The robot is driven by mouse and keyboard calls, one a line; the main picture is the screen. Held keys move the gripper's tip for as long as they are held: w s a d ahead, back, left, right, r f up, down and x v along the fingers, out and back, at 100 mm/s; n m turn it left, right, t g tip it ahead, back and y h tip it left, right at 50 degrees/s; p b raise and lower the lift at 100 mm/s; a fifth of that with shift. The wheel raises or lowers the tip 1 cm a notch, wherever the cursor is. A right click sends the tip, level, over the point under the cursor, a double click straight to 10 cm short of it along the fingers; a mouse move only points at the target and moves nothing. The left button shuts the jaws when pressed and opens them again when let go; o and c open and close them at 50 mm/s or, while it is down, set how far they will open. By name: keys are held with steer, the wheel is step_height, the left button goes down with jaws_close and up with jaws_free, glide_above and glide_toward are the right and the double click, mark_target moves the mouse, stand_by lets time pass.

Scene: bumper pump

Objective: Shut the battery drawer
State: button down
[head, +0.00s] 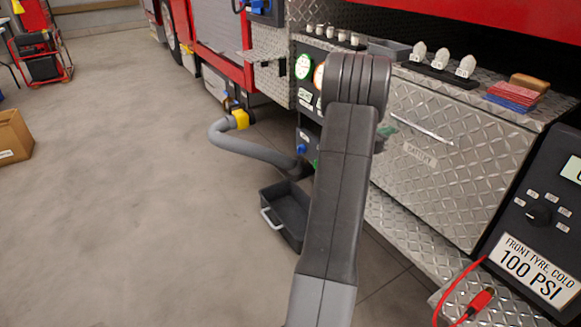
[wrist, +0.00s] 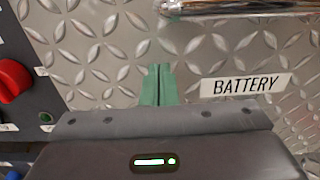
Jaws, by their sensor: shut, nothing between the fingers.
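The battery drawer (head: 445,165) has a diamond-plate metal front with a bar handle and a "BATTERY" label, at the right in the head view. The wrist view shows its front (wrist: 215,60) close up, with the label (wrist: 246,85) to the right of my fingers and the handle (wrist: 235,8) along the top. My gripper (wrist: 158,68) is shut and empty, its green fingertips pointing at the front, left of the label. I cannot tell whether the tips touch it. In the head view my arm hides the drawer's left edge, and how far the drawer stands out is unclear.
A dark panel with gauges (head: 303,66) and a red knob (wrist: 14,80) lies left of the drawer. A grey hose (head: 255,150) and a black bin (head: 290,208) sit below. A tyre-pressure unit (head: 545,215) stands at the right.

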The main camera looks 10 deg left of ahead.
steer(key=shift+x, duration=1.2)
steer(key=shift+r, duration=0.25)
